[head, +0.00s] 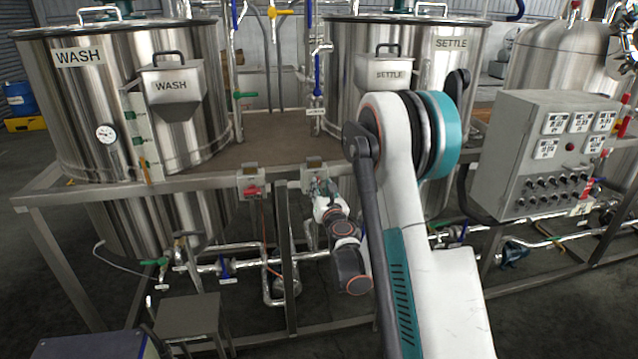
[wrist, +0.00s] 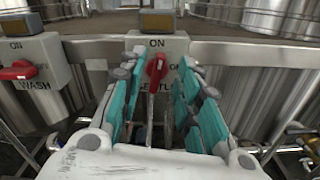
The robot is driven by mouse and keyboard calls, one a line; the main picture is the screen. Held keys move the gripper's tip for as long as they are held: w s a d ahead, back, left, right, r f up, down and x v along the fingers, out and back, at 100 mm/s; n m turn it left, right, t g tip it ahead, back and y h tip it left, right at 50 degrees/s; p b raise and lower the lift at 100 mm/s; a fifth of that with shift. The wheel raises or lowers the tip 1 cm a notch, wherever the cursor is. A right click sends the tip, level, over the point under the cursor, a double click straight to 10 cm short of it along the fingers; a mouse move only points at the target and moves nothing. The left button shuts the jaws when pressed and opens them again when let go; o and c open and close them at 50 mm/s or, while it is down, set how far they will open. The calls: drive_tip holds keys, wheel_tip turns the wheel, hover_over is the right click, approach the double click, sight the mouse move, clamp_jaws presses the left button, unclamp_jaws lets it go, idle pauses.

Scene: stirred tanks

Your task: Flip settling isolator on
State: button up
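The settling isolator is a grey box (wrist: 172,46) on the tank frame's rail, marked ON at the top. Its SETTLE label is partly hidden by my fingers. Its red handle (wrist: 156,68) stands roughly upright, slightly tilted, in the wrist view. My gripper (wrist: 160,72) is open, with one teal-lined finger on each side of the handle. I cannot tell whether either finger touches it. In the head view the isolator box (head: 315,171) shows above my gripper (head: 322,188), which hides its handle.
The WASH isolator (wrist: 38,62) sits to the left, its red handle lying sideways. The steel WASH tank (head: 75,115) and SETTLE tank (head: 345,80) stand behind the rail. A grey control panel (head: 490,150) is at the right. Pipes and valves run below.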

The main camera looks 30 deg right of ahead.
sight(319, 182)
drive_tip(key=shift+b+x, duration=0.35)
drive_tip(key=shift+x, duration=1.75)
clamp_jaws()
